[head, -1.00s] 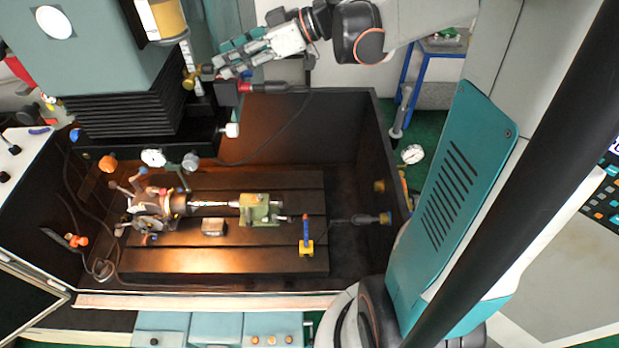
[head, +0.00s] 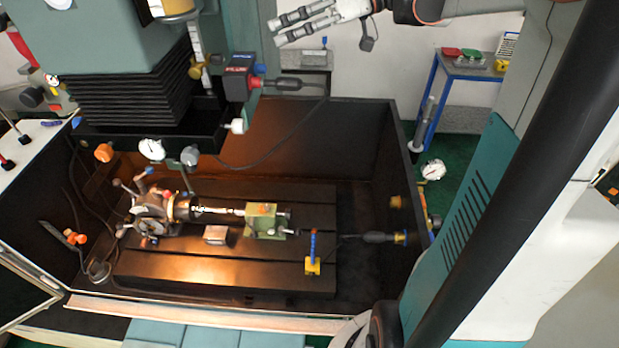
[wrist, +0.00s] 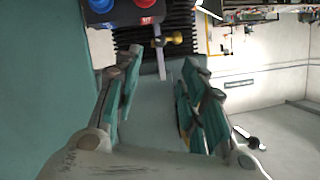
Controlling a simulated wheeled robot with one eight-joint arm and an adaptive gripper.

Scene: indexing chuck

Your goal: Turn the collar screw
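The indexing chuck (head: 148,214) stands at the left of the machine table in the head view, with a dark round collar (head: 180,207) on its right side. A shiny shaft (head: 218,211) runs from it to a green tailstock (head: 263,221). The collar screw is too small to make out for sure. My gripper (head: 276,31) is high above the back of the enclosure, far from the chuck, with its fingers pointing left. In the wrist view my gripper (wrist: 160,92) has its fingers wide apart with nothing held between them. The chuck is not visible there.
The machine head (head: 120,40) with its black bellows hangs over the left back. A box with a red button (head: 240,80) hangs near my gripper. A small block (head: 216,235) and a blue-and-yellow stand (head: 312,262) are on the machine table (head: 190,268). Dark walls (head: 350,140) surround it.

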